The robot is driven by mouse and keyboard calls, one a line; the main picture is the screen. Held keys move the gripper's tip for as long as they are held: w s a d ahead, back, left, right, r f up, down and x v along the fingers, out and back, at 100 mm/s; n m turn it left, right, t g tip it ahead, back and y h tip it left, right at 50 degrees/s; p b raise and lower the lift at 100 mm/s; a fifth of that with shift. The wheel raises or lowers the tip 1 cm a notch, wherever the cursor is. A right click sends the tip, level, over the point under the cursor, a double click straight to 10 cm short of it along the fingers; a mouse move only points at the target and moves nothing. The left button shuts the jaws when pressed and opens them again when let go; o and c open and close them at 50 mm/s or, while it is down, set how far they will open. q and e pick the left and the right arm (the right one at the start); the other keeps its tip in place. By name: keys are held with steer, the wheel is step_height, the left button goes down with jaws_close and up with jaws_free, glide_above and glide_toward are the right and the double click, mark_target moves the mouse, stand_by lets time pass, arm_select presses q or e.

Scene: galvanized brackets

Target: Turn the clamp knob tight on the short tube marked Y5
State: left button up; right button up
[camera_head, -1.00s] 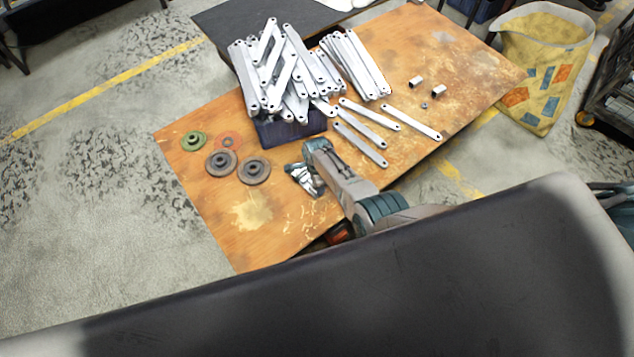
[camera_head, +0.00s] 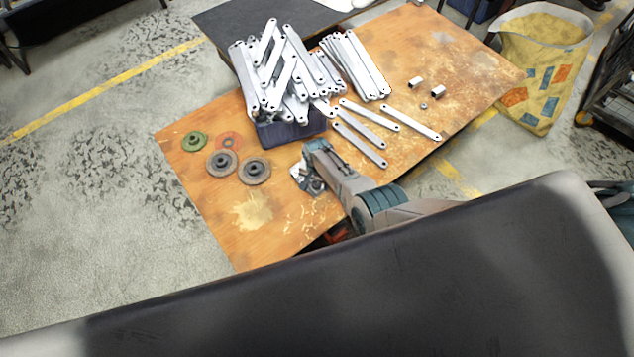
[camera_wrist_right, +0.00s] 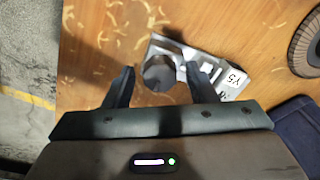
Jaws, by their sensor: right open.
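A silver metal clamp piece (camera_wrist_right: 222,68) with a white tag reading Y5 lies on the wooden table in the right wrist view. A dark grey round knob (camera_wrist_right: 160,73) stands on it. My right gripper (camera_wrist_right: 160,68) is open, with one finger on each side of the knob; I cannot tell whether either finger touches it. In the head view the right gripper (camera_head: 310,176) is over the near part of the table and hides much of the clamp piece (camera_head: 299,173). My left gripper is not in view.
A dark blue bin (camera_head: 290,131) heaped with metal bars stands behind the gripper. Two grey discs (camera_head: 254,170), a green disc (camera_head: 194,141) and an orange disc (camera_head: 228,140) lie to the left. Loose bars (camera_head: 360,145) lie right. The table's near-left corner (camera_head: 235,250) is clear.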

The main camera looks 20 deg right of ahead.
steer(key=n, duration=0.4)
steer(key=shift+n, duration=0.3)
steer(key=n, duration=0.3)
steer(key=shift+n, duration=0.3)
steer(key=c, duration=0.9)
